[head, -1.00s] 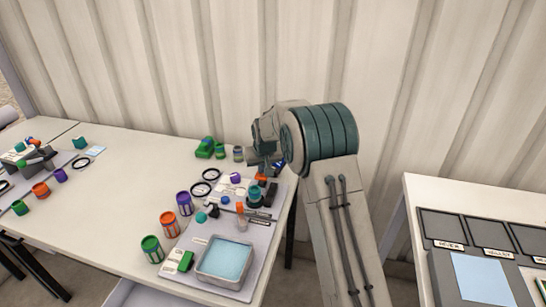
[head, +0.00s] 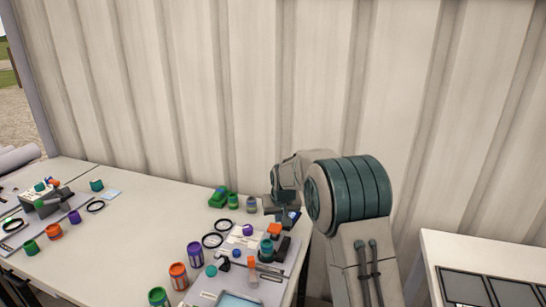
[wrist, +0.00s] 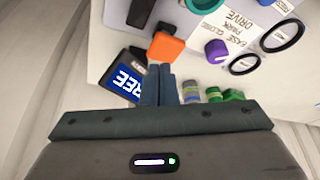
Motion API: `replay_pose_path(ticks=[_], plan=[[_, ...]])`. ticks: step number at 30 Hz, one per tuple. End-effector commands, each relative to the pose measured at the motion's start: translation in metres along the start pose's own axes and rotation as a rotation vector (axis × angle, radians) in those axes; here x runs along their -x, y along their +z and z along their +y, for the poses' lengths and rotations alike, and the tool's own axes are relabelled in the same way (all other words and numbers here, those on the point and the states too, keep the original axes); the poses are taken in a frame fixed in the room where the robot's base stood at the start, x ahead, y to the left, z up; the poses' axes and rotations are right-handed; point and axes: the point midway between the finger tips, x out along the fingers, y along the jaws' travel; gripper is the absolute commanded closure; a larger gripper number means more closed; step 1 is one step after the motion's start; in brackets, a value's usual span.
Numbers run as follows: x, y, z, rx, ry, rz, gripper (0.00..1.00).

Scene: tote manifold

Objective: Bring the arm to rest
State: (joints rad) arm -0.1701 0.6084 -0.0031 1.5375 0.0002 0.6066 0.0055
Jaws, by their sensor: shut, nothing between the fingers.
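My gripper (wrist: 158,86) shows in the wrist view with its two dark fingers together and nothing between them. It points down over the table's edge, beside a black sign with blue and white lettering (wrist: 122,84) and near an orange block (wrist: 166,46). In the head view my arm is folded at the right end of the white table (head: 140,215). The gripper itself is largely hidden there behind the arm's wrist links.
A grey board (head: 200,297) holds a tray, labels and small coloured parts. Orange (head: 178,277) and purple (head: 195,255) cans stand along its left. Black rings (head: 212,240) lie behind. A second white table (head: 480,250) with dark panels stands right. A corrugated wall rises behind.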

Motion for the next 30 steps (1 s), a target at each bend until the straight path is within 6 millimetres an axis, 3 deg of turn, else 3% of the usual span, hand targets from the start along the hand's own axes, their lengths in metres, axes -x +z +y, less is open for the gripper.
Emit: replay_pose_path(ticks=[1,6,15,24,30], plan=[[0.020,0.006,0.005,-0.008,0.003,0.000,1.00],[0.077,0.041,0.019,-0.032,0.012,-0.019,1.00],[0.160,0.122,0.036,-0.075,0.027,-0.056,1.00],[0.218,0.220,0.043,-0.119,0.041,-0.092,1.00],[0.240,0.287,0.043,-0.146,0.049,-0.115,1.00]])
